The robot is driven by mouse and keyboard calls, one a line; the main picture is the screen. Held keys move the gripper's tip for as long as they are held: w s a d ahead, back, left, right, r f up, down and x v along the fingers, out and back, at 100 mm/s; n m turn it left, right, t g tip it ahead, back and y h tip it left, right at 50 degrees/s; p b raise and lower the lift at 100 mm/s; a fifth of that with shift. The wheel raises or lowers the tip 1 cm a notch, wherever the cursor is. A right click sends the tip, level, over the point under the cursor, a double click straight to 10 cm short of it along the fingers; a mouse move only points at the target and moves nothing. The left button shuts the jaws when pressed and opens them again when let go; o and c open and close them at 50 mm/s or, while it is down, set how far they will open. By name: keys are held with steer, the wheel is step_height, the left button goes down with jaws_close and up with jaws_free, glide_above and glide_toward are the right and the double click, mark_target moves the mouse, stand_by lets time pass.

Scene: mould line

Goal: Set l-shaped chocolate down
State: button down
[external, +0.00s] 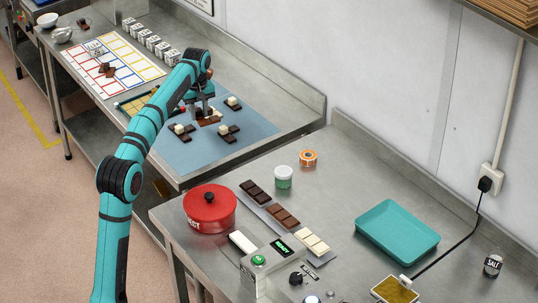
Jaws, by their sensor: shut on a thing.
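My gripper (205,110) is low over the blue mat (185,158), shut on a brown chocolate piece (210,120). The piece is at or just above the mat; I cannot tell if it touches. My fingers partly hide it, so its full L shape is not clear. Dark chocolate pieces with white cubes on them stand on the mat around my gripper: one at the left (182,132), one at the front right (228,133) and one at the back right (232,103).
A board with coloured squares (133,61) and several small white blocks lie farther back. On the nearer table are a red pot (209,208), chocolate bars (283,215), jars and a teal tray (397,231). The mat's front is clear.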

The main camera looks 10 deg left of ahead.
steer(key=s+d+m, duration=0.2)
steer(key=d, duration=1.3)
steer(key=m, duration=0.5)
glide_toward(340, 193)
steer(key=shift+f, duration=3.15)
steer(key=shift+f, duration=0.1)
steer(key=c, duration=1.1)
jaws_free()
steer(key=shift+o, duration=0.2)
